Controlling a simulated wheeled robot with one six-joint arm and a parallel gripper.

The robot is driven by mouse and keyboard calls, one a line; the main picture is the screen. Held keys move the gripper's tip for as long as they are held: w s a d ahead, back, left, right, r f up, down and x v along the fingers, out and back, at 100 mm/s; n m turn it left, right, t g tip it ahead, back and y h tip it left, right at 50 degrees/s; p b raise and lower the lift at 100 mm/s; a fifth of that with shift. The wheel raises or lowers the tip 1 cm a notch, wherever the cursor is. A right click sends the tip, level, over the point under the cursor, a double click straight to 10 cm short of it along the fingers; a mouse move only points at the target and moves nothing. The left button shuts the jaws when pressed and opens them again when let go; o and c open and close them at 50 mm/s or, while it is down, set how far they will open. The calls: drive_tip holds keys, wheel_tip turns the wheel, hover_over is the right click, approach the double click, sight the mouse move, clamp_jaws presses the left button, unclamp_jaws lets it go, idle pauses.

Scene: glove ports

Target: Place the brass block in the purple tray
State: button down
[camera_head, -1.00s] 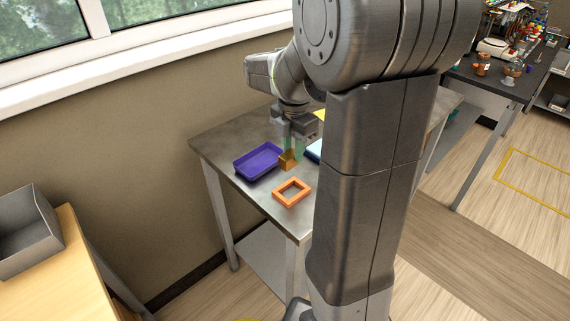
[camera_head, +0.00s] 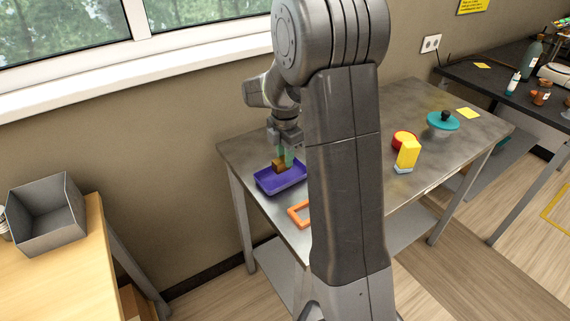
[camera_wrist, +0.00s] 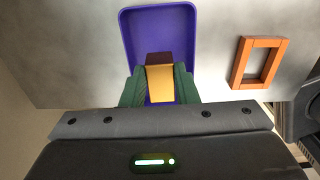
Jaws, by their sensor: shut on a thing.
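The brass block (camera_head: 278,165) is held between the green fingers of my gripper (camera_head: 284,157). The purple tray (camera_head: 290,182) lies on the metal table, and the block is over it in the head view. In the wrist view, the block (camera_wrist: 160,82) sits between my two fingers (camera_wrist: 158,92), with the purple tray (camera_wrist: 160,14) behind and around it. My gripper is shut on the block. Whether the block touches the tray floor I cannot tell.
An orange square frame (camera_head: 298,213) lies beside the tray, partly behind my arm. A grey bin (camera_head: 48,215) is on the wooden table at left.

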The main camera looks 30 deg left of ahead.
drive_tip(key=shift+f, duration=1.7)
drive_tip(key=shift+f, duration=0.1)
drive_tip(key=c, duration=1.1)
unclamp_jaws()
wheel_tip(320, 180, up, 12)
drive_tip(key=shift+r, duration=0.15)
